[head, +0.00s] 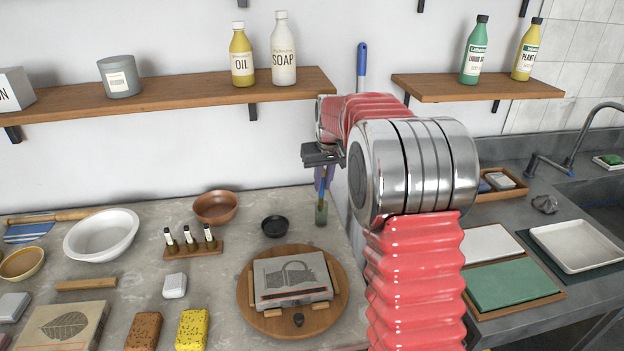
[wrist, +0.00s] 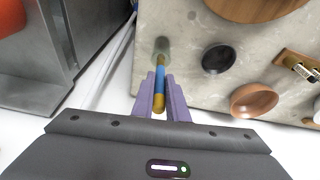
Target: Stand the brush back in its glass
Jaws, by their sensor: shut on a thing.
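The brush (wrist: 159,72), with a blue section and a yellow-brown end, is held between the purple fingers of my gripper (wrist: 160,80). In the head view my gripper (head: 323,175) is above the back right of the stone worktop, with the blue of the brush (head: 322,189) pointing down below it, roughly upright. The small clear glass (head: 321,214) stands on the worktop directly below. In the wrist view the glass (wrist: 162,46) lines up with the brush's far end. I cannot tell how far the brush reaches into the glass.
A small black bowl (head: 275,226) and a brown bowl (head: 215,207) stand left of the glass. The worktop's right edge is close to the glass. A wooden shelf (head: 180,99) hangs above left.

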